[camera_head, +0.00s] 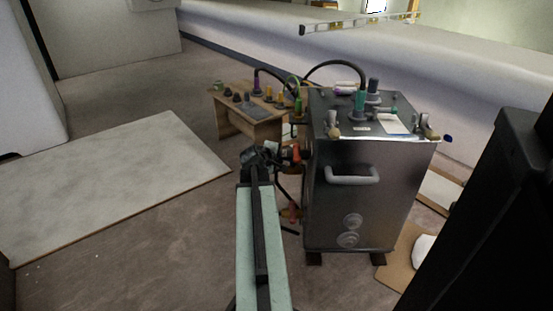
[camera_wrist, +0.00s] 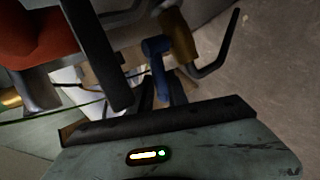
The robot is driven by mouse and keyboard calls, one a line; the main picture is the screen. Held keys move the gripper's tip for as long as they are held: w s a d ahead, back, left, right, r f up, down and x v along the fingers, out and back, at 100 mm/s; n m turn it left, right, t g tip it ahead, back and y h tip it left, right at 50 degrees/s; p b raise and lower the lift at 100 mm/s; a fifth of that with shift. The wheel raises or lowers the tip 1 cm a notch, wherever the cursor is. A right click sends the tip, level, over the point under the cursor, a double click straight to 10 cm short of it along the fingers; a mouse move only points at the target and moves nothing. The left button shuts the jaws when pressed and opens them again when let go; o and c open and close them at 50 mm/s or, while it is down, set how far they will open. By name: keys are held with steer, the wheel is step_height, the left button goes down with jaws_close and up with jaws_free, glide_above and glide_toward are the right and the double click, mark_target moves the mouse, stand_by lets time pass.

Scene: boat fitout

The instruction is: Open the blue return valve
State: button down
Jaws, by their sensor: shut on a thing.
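The blue return valve's handle (camera_wrist: 156,52) shows in the middle of the wrist view, beside a brass fitting (camera_wrist: 178,36). My gripper (camera_head: 266,158) is at the left side of the metal tank unit (camera_head: 360,190). Its dark jaws reach up around the blue handle in the wrist view, and it is shut on that handle. The exact contact is partly hidden by the jaws. In the head view the blue handle is hidden behind my gripper.
A red-orange part (camera_wrist: 35,35) is close at the left of the wrist view. Orange fittings (camera_head: 291,213) show on the tank's left side. A wooden bench (camera_head: 238,118) with several fittings stands behind. A pale panel (camera_head: 120,180) lies on the floor at left.

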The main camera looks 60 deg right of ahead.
steer(key=shift+w, duration=0.4)
steer(key=c, duration=1.3)
jaws_free()
steer(key=shift+s, duration=0.1)
